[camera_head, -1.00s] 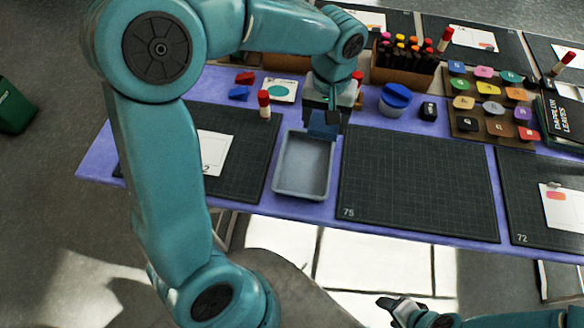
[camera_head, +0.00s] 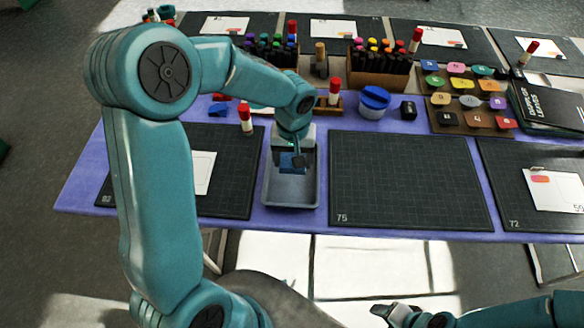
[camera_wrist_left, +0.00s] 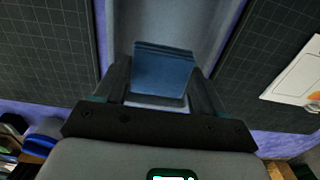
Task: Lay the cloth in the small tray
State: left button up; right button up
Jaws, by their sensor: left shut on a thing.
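The blue folded cloth (camera_head: 292,163) is held in my left gripper (camera_head: 294,158), over the far half of the small grey tray (camera_head: 290,194). In the left wrist view the cloth (camera_wrist_left: 163,70) sits between the two fingers of my left gripper (camera_wrist_left: 160,88), with the pale tray (camera_wrist_left: 208,22) behind it. I cannot tell whether the cloth touches the tray floor. The near part of the tray is empty. My right gripper (camera_head: 384,311) is low at the bottom edge, away from the table; its jaw opening is unclear.
Dark cutting mats lie left (camera_head: 225,180) and right (camera_head: 405,180) of the tray on the purple table. A red-capped glue stick (camera_head: 246,120) stands behind the left mat. A blue-lidded tub (camera_head: 374,102) and a black block (camera_head: 408,110) stand behind the right mat.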

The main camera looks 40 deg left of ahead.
aim_at(292, 177)
pick_arm(q)
notch_tip(292, 177, down, 5)
jog(key=shift+r, duration=0.15)
jog(key=shift+s+r, duration=0.1)
jog(key=shift+f+b, duration=0.25)
jog(key=shift+b, duration=0.2)
jog(key=o, duration=0.9)
jog(key=shift+r, duration=0.1)
jog(key=shift+o, duration=0.2)
